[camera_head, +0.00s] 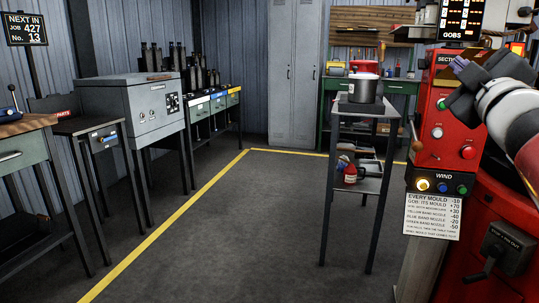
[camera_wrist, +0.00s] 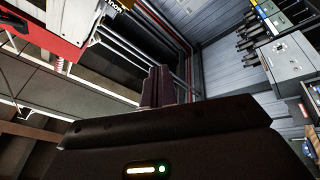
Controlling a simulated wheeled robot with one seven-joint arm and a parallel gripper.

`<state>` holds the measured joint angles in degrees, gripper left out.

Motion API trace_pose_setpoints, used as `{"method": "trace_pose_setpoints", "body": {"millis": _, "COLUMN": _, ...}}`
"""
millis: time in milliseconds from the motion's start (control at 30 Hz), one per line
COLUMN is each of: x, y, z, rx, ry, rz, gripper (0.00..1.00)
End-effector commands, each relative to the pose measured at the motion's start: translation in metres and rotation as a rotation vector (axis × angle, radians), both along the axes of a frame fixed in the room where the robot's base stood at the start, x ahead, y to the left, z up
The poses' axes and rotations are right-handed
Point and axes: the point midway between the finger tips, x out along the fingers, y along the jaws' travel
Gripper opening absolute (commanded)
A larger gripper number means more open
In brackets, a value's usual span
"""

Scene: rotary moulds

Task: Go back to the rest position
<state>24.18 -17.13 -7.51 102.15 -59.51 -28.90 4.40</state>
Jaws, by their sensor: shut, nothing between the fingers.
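My gripper (camera_head: 462,64) is at the upper right of the head view, raised in front of the red machine (camera_head: 440,135). My white and dark arm reaches in from the right edge. In the wrist view, the gripper's fingers (camera_wrist: 158,87) are together with nothing between them, and the wrist camera looks up past them toward the ceiling. The gripper appears clear of the machine's buttons, though its exact distance from the panel cannot be told.
A narrow stand (camera_head: 362,112) holds a pot (camera_head: 364,88) at centre right. Benches and a grey metal box (camera_head: 150,108) line the left wall. A yellow line (camera_head: 170,222) crosses the floor. The grey floor (camera_head: 240,235) in the middle is clear.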

Motion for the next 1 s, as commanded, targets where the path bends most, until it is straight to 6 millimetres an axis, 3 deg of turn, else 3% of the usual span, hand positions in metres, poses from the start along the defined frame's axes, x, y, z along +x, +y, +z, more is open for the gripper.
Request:
{"method": "trace_pose_setpoints", "body": {"millis": 67, "x": -0.007, "y": 0.007, "z": -0.034, "rx": 0.182, "ry": 0.054, "rz": -0.054, "gripper": 0.00}}
{"method": "trace_pose_setpoints", "body": {"millis": 267, "x": -0.039, "y": 0.041, "z": -0.172, "rx": 0.639, "ry": 0.367, "rz": -0.188, "gripper": 0.00}}
{"method": "trace_pose_setpoints", "body": {"millis": 400, "x": -0.078, "y": 0.081, "z": -0.264, "rx": 0.844, "ry": 0.633, "rz": -0.244, "gripper": 0.00}}
{"method": "trace_pose_setpoints", "body": {"millis": 500, "x": -0.112, "y": 0.112, "z": -0.319, "rx": 0.948, "ry": 0.825, "rz": -0.272, "gripper": 0.00}}
{"method": "trace_pose_setpoints", "body": {"millis": 600, "x": -0.146, "y": 0.140, "z": -0.362, "rx": 1.020, "ry": 0.995, "rz": -0.294, "gripper": 0.00}}
{"method": "trace_pose_setpoints", "body": {"millis": 700, "x": -0.173, "y": 0.159, "z": -0.389, "rx": 1.061, "ry": 1.122, "rz": -0.306, "gripper": 0.00}}
{"method": "trace_pose_setpoints", "body": {"millis": 800, "x": -0.190, "y": 0.170, "z": -0.404, "rx": 1.083, "ry": 1.197, "rz": -0.313, "gripper": 0.00}}
{"method": "trace_pose_setpoints", "body": {"millis": 1000, "x": -0.197, "y": 0.175, "z": -0.410, "rx": 1.092, "ry": 1.232, "rz": -0.318, "gripper": 0.00}}
